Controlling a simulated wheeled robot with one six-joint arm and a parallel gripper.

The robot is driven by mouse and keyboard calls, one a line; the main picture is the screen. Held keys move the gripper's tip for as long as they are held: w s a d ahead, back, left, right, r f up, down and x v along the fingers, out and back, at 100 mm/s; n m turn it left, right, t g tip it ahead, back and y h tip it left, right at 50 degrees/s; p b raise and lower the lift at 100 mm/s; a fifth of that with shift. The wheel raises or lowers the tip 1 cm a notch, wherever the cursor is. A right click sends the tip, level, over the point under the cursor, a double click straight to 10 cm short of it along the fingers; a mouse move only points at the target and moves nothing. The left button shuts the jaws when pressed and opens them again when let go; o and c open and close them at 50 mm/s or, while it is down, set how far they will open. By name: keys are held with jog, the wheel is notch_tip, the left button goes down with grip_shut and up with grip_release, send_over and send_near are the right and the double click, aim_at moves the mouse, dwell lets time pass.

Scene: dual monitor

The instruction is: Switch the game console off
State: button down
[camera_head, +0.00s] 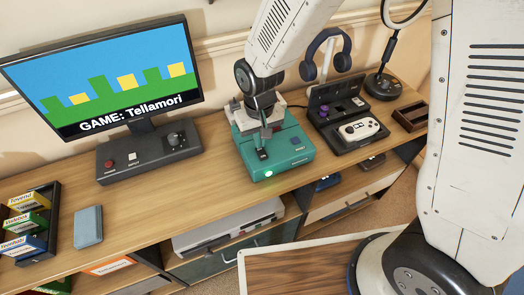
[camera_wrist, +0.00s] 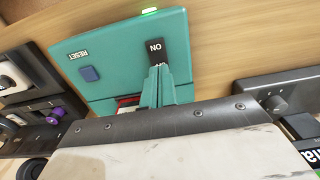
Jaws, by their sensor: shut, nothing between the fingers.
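The teal game console (camera_head: 290,164) sits on the wooden desk, with a green light (camera_head: 268,174) lit on its front edge. Its black rocker switch (camera_head: 262,154) is on the top face. In the wrist view the switch (camera_wrist: 155,48) shows the word ON, and its other end is partly hidden by the fingers. My gripper (camera_head: 264,137) is shut and empty, above the console with its fingertips at the switch. In the wrist view my gripper (camera_wrist: 159,70) overlaps the lower end of the switch; I cannot tell whether it touches. A blue RESET button (camera_wrist: 89,74) is beside it.
A monitor (camera_head: 105,75) displaying "GAME: Tellamori" stands at left on a dark control base (camera_head: 150,150). A black controller dock (camera_head: 345,115) and headphones (camera_head: 325,50) are to the right. A cartridge rack (camera_head: 50,205) and a blue-grey box (camera_head: 88,227) are at far left.

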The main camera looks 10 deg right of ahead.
aim_at(267, 157)
jog(key=shift+f, duration=0.75)
dwell(0.3)
jog(key=shift+r, duration=3.55)
jog(key=s+d+r+m+t, duration=0.1)
jog(key=s+d+r+m, duration=0.2)
jog(key=s+d+r, duration=1.5)
jog(key=s+d, duration=0.1)
jog(key=d, duration=0.2)
jog(key=shift+s+r, duration=0.25)
jog(key=shift+r, duration=0.15)
